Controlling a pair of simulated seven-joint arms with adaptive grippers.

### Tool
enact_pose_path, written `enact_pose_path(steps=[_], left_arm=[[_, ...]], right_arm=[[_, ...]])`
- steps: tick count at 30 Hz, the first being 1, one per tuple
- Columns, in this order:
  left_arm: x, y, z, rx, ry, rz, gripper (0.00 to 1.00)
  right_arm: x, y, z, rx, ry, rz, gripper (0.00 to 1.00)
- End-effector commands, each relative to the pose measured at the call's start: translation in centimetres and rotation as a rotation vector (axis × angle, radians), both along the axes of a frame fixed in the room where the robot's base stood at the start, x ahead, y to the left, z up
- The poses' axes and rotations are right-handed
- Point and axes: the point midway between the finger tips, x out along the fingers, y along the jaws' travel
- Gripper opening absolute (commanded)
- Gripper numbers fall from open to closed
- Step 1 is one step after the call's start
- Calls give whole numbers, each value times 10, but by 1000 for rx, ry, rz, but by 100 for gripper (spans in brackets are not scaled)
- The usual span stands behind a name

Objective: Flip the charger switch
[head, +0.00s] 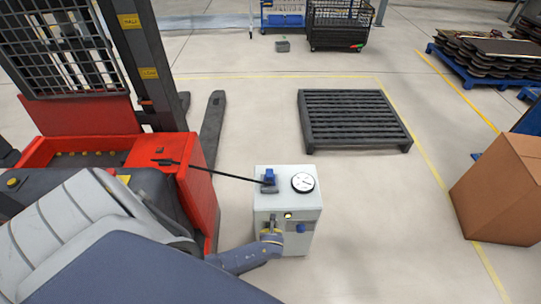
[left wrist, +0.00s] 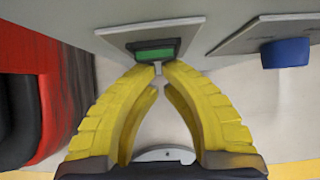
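The charger (head: 262,222) is a pale grey box standing on the floor in the head view. The charger switch (left wrist: 155,53) is a green rocker in a dark frame on a grey plate, in the left wrist view. My left gripper (head: 271,231) is at the charger's front face in the head view. In the left wrist view its yellow fingers (left wrist: 160,70) come together at the tips, with only a narrow gap, just below the switch. I cannot tell whether they touch it. Nothing is clearly held. My right gripper is not in view.
A blue knob (head: 300,228) is right of the switch. A gauge (head: 303,182) and blue plug (head: 269,177) top the charger. A black cable (head: 220,175) runs to the red forklift (head: 185,165). A dark pallet (head: 350,118) and cardboard box (head: 500,190) stand beyond clear floor.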

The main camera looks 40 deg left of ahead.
Motion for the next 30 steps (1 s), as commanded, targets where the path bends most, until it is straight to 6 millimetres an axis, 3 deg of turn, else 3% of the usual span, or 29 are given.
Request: enact_pose_path(steps=[7,14,30], left_arm=[[-2,-3,1,2,-5,-2,0],[-30,-28,-6,-1,0,-6,0],[-80,-67,41,-2,0,-5,0]], right_arm=[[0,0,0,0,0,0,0],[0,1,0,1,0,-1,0],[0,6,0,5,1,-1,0]])
